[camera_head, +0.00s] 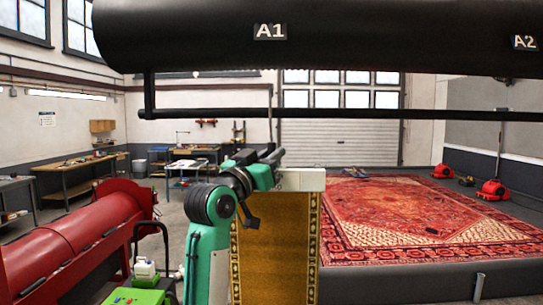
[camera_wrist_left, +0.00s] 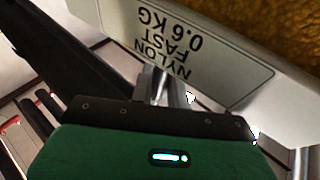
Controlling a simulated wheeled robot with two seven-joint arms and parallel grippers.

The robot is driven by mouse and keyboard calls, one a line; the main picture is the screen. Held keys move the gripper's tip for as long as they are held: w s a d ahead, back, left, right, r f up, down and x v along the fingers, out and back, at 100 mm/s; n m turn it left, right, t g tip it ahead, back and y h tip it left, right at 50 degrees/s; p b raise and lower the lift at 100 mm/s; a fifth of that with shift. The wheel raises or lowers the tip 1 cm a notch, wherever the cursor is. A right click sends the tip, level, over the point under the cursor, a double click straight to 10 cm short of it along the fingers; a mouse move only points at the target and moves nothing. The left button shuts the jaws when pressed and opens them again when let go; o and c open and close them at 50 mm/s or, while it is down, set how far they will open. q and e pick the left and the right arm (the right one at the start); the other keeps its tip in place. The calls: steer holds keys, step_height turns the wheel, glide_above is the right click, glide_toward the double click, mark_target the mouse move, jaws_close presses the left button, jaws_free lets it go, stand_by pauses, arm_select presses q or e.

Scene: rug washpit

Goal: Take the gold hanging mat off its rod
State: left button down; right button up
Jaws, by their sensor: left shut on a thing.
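The gold hanging mat (camera_head: 274,250) hangs upright with patterned side borders below a white header (camera_head: 308,181). My left gripper (camera_head: 272,170) is at the left part of that header and shut on it. In the left wrist view the header (camera_wrist_left: 225,60) carries an upside-down label reading nylon, fast, 0.6 kg, and gold pile (camera_wrist_left: 270,25) shows beyond it. The metal fingers (camera_wrist_left: 157,84) are partly hidden behind the header. The black rod (camera_head: 345,114) runs across above the mat, and a gap shows between rod and header in the head view. My right gripper is not in view.
A thick black roller (camera_head: 400,40) marked A1 and A2 spans the top. A red cylindrical machine (camera_head: 70,245) stands at left, with a green box (camera_head: 138,297) beside it. A red patterned rug (camera_head: 420,215) lies on a platform behind at right. Workbenches line the back.

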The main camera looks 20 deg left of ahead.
arm_select(q)
steer(key=s+d+p, duration=0.1)
steer(key=s+d, duration=0.2)
steer(key=s, duration=1.1)
stand_by(0.8)
steer(key=shift+w, duration=0.1)
